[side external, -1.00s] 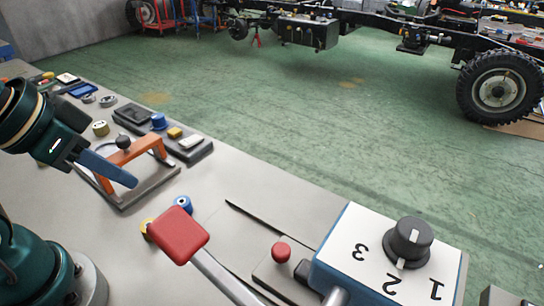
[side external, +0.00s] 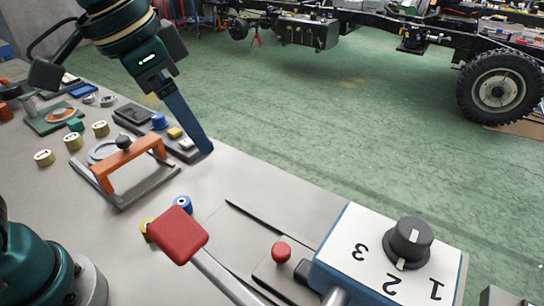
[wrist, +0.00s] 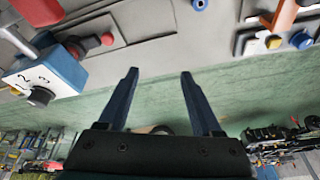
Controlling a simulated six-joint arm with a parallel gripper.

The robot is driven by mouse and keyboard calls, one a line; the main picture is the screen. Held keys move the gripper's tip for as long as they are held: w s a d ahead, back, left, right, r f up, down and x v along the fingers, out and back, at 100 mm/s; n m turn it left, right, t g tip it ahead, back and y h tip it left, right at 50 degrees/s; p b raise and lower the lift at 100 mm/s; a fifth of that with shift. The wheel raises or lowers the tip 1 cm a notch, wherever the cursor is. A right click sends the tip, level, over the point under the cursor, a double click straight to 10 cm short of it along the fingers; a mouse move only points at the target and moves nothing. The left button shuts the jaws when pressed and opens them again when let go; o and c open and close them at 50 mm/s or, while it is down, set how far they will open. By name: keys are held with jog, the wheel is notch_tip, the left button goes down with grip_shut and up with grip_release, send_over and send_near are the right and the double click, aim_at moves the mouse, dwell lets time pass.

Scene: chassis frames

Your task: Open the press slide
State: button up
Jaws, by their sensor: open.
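I cannot tell for sure that this is the press slide. Part of the orange piece shows at the top right of the wrist view (wrist: 284,14). My gripper (side external: 207,150) points down near the bench's far edge, right of the orange handle and apart from it. In the wrist view its two blue fingers (wrist: 159,72) are spread with nothing between them.
A dark panel with blue and yellow buttons (side external: 175,132) lies behind the handle. A red-tipped lever (side external: 178,235), a red knob (side external: 281,252) and a blue-white dial box (side external: 350,240) stand in front. A blue ring (side external: 183,203) lies near the lever. Green floor is beyond the bench.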

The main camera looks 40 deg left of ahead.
jog(key=w+d+f+m+g, duration=0.25)
jog(key=w+d+f, duration=0.2)
jog(key=d, duration=0.45)
jog(key=m+g+y, duration=0.1)
jog(key=m, duration=0.1)
send_over(282, 249)
notch_tip(282, 249, down, 8)
jog(key=shift+r, duration=0.1)
jog(key=shift+f, duration=2.25)
grip_shut()
jog(key=shift+r, duration=0.1)
